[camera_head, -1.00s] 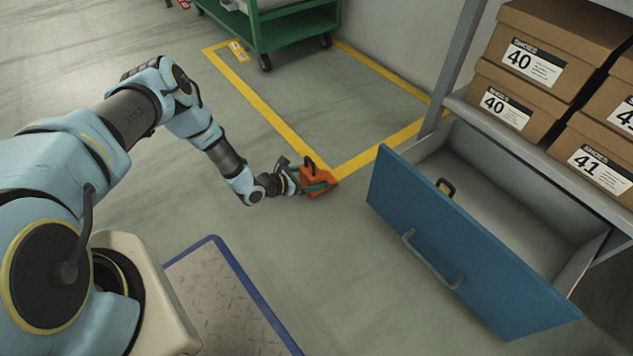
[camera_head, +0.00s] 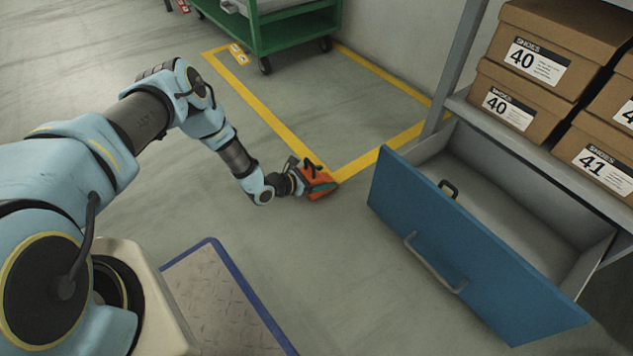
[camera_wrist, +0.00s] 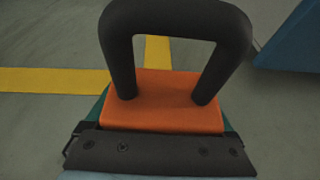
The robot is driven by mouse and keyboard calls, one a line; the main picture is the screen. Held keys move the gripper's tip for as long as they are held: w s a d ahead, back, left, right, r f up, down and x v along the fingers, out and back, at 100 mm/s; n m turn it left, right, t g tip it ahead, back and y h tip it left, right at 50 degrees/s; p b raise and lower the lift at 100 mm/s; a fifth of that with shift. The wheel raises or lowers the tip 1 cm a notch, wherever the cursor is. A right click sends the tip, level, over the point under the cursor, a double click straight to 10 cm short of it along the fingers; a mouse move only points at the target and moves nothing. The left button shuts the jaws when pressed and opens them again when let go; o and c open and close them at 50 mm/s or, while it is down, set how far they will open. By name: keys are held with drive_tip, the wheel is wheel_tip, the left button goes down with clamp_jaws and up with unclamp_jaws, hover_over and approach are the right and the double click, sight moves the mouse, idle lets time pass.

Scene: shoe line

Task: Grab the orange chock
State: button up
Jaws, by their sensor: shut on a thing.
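The orange chock (camera_head: 317,179) is a small orange block with a black loop handle, low over the floor by the corner of the yellow floor lines. In the wrist view its orange top (camera_wrist: 165,103) and black handle (camera_wrist: 175,18) fill the middle. My gripper (camera_head: 308,183) is at the chock and shut on it. The fingertips are mostly hidden in the wrist view. I cannot tell whether the chock touches the floor.
An open blue drawer (camera_head: 460,255) juts out to the right, below shelved shoe boxes (camera_head: 525,60). A green cart (camera_head: 285,38) stands at the back. A blue-edged metal plate (camera_head: 220,290) lies in front. The floor between is clear.

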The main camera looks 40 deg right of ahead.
clamp_jaws()
